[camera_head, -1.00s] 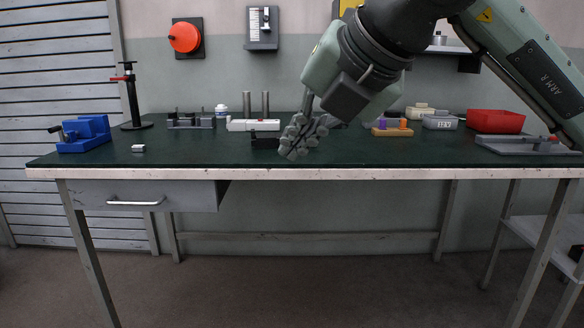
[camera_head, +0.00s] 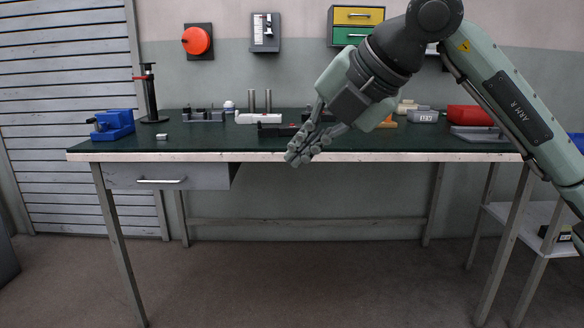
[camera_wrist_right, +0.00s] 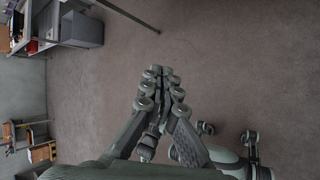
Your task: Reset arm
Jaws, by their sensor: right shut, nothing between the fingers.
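My right gripper (camera_head: 300,154) hangs in front of the workbench's front edge, near the middle of the head view, with its arm coming in from the right. Its fingers are shut with nothing between them. In the right wrist view the closed fingers (camera_wrist_right: 161,76) point out over bare brown floor. My left gripper is in neither view.
The workbench (camera_head: 230,146) has a green top. A blue vise (camera_head: 114,126) and a black stand (camera_head: 151,95) are at left, white fixture with two posts (camera_head: 258,117) mid-back, red bin (camera_head: 470,115) at right. The floor (camera_head: 300,280) before the bench is clear.

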